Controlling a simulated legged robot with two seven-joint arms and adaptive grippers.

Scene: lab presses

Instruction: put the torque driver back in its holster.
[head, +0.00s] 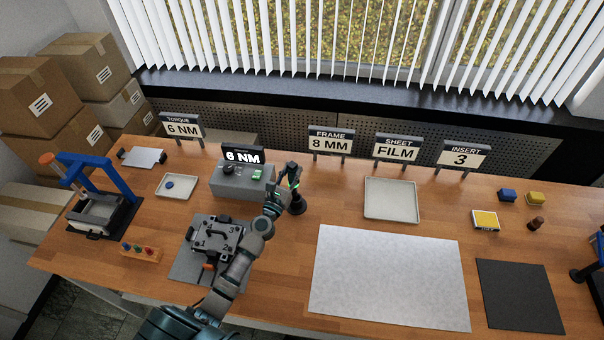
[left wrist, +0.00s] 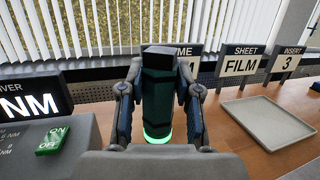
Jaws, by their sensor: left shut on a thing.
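The torque driver (left wrist: 158,95) is dark green and black, with a glowing green ring low on its body. It stands roughly upright between the two fingers of my left gripper (left wrist: 160,112), which is shut on it. In the head view the driver (head: 292,170) and my left gripper (head: 287,182) are just right of the grey controller box. A small black holster stand (head: 297,205) is on the table directly below them. The gripper partly hides the join, so I cannot tell whether the driver's tip is inside the holster. My right gripper is not in view.
The grey controller box (head: 243,180) shows 6 NM and a green ON switch. A grey fixture (head: 214,238) lies close beside my left forearm. An empty tray (head: 391,199) is to the right. A blue press (head: 104,180) stands at left; a large pale mat (head: 390,275) lies in front.

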